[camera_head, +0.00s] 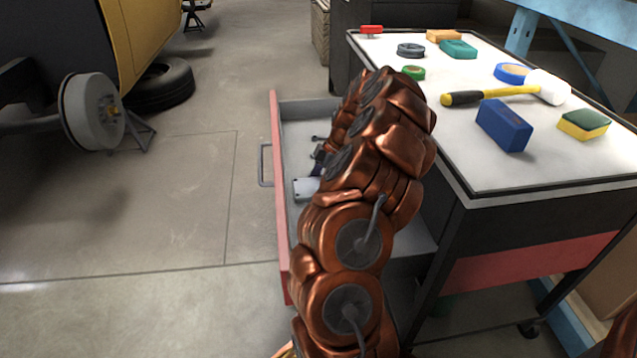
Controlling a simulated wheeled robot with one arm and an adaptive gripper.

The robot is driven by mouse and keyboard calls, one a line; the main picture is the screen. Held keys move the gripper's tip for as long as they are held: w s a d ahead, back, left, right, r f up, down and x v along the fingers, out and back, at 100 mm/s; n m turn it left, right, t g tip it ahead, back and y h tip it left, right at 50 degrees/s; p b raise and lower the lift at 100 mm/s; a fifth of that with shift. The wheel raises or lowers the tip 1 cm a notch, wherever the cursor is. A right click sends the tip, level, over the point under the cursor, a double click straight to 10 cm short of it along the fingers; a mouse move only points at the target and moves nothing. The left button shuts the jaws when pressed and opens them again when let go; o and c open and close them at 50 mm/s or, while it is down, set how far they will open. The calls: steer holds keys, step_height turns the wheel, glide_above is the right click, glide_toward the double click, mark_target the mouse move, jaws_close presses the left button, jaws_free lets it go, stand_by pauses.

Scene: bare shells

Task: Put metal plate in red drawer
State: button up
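The red drawer (277,190) stands pulled out from the cart, its red front facing left and its grey inside open from above. A small light grey metal plate (304,189) shows within the drawer, partly hidden by my copper-coloured arm. My gripper (317,152) is at the drawer, just beyond the plate in the picture. Only small dark parts of it show past the arm. Whether its fingers touch the plate, and whether they are open or shut, I cannot tell.
The cart's white top (470,150) holds a yellow-handled mallet (490,95), a blue block (504,126), a green-and-yellow sponge (583,124), tape rolls and other small items. A vehicle with a bare wheel hub (92,112) stands at left. The floor between is clear.

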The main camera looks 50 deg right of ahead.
steer(key=shift+o, duration=0.9)
